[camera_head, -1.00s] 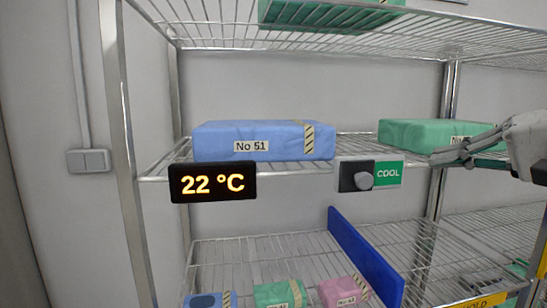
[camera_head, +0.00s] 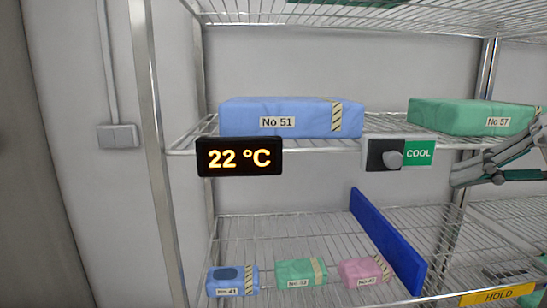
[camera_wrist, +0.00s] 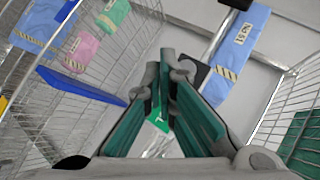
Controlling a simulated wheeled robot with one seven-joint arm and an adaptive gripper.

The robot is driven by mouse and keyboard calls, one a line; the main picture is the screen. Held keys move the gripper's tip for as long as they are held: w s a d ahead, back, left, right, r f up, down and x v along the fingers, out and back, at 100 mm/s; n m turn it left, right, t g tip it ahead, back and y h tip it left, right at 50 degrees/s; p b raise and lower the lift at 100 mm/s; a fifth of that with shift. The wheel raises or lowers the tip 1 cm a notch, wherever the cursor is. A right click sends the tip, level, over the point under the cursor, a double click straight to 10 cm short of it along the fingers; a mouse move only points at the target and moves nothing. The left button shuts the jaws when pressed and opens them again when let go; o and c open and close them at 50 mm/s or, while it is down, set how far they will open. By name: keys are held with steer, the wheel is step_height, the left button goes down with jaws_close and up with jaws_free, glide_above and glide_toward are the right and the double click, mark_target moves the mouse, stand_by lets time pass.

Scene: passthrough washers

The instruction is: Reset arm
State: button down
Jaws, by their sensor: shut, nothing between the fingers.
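My gripper (camera_head: 456,178) is at the right of the head view, its fingers pointing left. It appears just right of the green COOL panel (camera_head: 418,153) and below the green No 57 package (camera_head: 460,117). The wrist view shows my gripper (camera_wrist: 166,78) with its green-padded fingers closed together and nothing held. My wrist and the rest of the arm run out of the head view at the right edge.
A blue No 51 package (camera_head: 290,117) lies on the middle wire shelf above a 22 °C display (camera_head: 240,157). A dark knob panel (camera_head: 385,155) sits beside COOL. Below, a blue divider (camera_head: 388,240) stands right of small packages (camera_head: 300,273). A HOLD label (camera_head: 498,295) is lower right.

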steer(key=s+a+f+n+g+h, duration=0.1)
steer(key=s+a+f+n+h, duration=0.2)
steer(key=f, duration=0.4)
steer(key=s+a+f+n+g+h, duration=0.2)
steer(key=s+a+f+n+h, duration=0.1)
steer(key=s+a+f, duration=0.3)
steer(key=shift+s+a+f+n+g+h, duration=0.15)
steer(key=shift+a+f+n+g+h, duration=0.15)
steer(key=shift+f+h, duration=0.55)
stand_by(5.8)
